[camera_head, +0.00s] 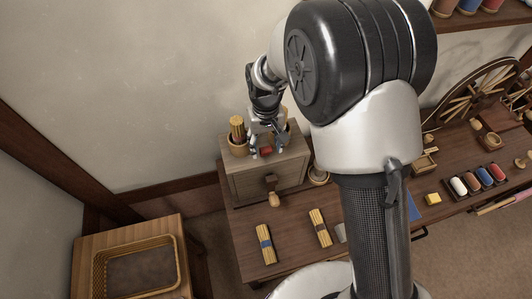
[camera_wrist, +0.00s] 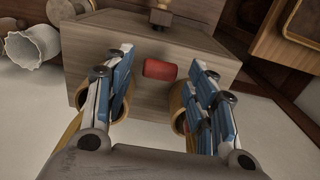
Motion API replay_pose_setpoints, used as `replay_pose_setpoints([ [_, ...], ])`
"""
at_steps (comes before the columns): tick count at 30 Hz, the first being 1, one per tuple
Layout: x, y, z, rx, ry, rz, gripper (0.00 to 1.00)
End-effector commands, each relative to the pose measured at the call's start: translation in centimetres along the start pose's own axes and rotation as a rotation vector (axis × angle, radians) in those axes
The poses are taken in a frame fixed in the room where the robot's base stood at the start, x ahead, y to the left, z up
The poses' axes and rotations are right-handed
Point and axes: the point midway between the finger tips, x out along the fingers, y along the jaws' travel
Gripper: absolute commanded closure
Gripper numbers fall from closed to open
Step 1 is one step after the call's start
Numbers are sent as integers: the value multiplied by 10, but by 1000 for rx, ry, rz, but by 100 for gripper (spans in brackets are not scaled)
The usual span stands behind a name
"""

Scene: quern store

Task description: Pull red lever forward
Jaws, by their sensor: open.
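A small red rounded block (camera_head: 266,151) sits on top of a wooden box (camera_head: 240,186). It is the only red piece I see on the box, and no lever shaft shows on it. In the wrist view the red block (camera_wrist: 160,69) lies between the fingers on the box's pale top (camera_wrist: 130,58). My gripper (camera_head: 268,147) is open above the box top, pointing down, a finger on either side of the block. In the wrist view my gripper (camera_wrist: 160,78) has clear gaps to the block on both sides. I cannot tell its height above the top.
A round pot of yellow sticks (camera_head: 238,141) stands on the box, left of my gripper. A wooden knob (camera_head: 275,199) sticks out of the box front. Tied stick bundles (camera_head: 265,244) lie on the table (camera_head: 289,239). A wicker basket (camera_head: 97,267) stands left.

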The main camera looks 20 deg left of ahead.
Motion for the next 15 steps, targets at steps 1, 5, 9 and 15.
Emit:
replay_pose_setpoints([
  [1, 12, 0, 1, 0, -4, 0, 48],
  [5, 30, 0, 1, 0, -2, 0, 48],
  [9, 40, 0, 0, 0, -1, 0, 48],
  [15, 43, 0, 0, 0, 0, 0, 48],
])
